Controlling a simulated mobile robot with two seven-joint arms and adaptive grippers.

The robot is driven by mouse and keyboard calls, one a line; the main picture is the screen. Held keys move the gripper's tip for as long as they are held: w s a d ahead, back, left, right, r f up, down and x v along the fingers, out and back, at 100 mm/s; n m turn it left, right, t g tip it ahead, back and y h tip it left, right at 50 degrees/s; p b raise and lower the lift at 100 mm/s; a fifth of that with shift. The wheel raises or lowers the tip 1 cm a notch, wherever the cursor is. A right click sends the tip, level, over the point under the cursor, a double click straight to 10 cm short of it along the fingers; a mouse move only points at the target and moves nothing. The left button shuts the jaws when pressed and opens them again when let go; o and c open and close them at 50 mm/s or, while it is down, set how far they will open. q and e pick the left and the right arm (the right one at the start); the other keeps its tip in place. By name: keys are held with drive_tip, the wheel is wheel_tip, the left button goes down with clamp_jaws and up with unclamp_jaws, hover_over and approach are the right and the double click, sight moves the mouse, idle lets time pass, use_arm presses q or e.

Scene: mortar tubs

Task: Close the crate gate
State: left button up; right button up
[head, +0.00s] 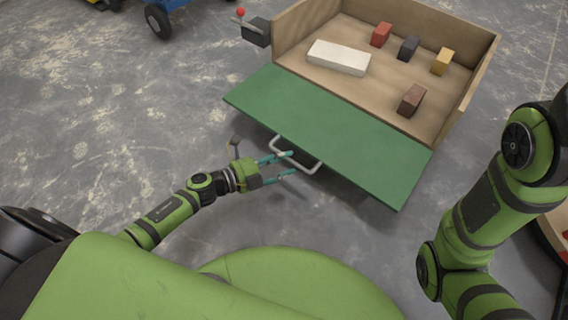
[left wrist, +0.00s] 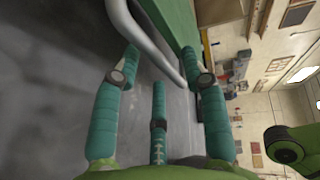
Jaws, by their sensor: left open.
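The crate gate (head: 330,130) is a green panel, lowered outward from the front of the wooden crate (head: 372,83), so the front is open. A pale bar handle (head: 315,171) is on its near edge. My left gripper (head: 290,163) is open with its teal fingers at the handle. In the left wrist view, the handle bar (left wrist: 150,47) runs between the spread fingers of the gripper (left wrist: 160,65), and the green gate edge (left wrist: 172,20) is just beyond. I cannot tell whether any finger touches the bar. My right arm shows at the right, but its gripper is out of frame.
Inside the crate are a white block (head: 339,58), a red block (head: 381,34), a dark block (head: 409,47), a yellow block (head: 443,61) and a brown block (head: 412,99). A dark box with a red-knobbed lever (head: 256,31) is at the crate's left corner. Floor left of the gate is clear.

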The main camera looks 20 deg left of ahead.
use_arm(q)
drive_tip(key=shift+w+d+f, duration=0.1)
drive_tip(key=shift+w+d, duration=0.15)
drive_tip(key=shift+w, duration=0.05)
clamp_jaws()
